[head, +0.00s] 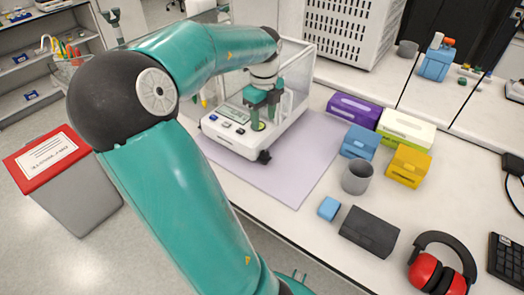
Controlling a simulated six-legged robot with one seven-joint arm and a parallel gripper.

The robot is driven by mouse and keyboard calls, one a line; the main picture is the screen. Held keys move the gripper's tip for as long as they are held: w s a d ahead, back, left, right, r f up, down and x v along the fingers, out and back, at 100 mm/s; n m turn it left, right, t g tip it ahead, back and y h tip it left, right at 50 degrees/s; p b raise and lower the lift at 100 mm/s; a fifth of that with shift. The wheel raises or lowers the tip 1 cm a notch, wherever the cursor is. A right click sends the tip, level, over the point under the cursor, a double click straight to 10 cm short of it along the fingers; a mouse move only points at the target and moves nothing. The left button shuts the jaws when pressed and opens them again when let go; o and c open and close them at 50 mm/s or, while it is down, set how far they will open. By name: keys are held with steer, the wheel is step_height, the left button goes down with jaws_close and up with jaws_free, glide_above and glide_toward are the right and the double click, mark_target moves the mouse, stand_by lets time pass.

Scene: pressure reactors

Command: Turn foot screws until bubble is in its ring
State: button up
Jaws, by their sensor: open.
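A white balance (232,137) with a clear draft shield (297,80) stands on a lilac mat (310,150) on the bench. Its front panel has a small display and buttons. A black foot screw (264,156) shows under its near front corner. A small green spot (258,126) on its top, just below my gripper, looks like the bubble level; the bubble and ring are too small to read. My gripper (259,117) is open, with its teal fingers pointing down over the balance's front right part. I cannot tell whether they touch it. The other foot screws are hidden.
Purple (353,109), blue (359,141) and yellow (408,166) boxes, a grey cup (356,177), a black case (369,231) and red ear muffs (438,274) stand to the right. The mat's right part is clear. A red-lidded bin (66,185) stands on the left floor.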

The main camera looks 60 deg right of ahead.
mark_target(264, 152)
step_height(264, 152, down, 14)
steer(key=shift+s+d+r, duration=0.15)
steer(key=shift+r, duration=0.05)
steer(key=shift+c, duration=0.2)
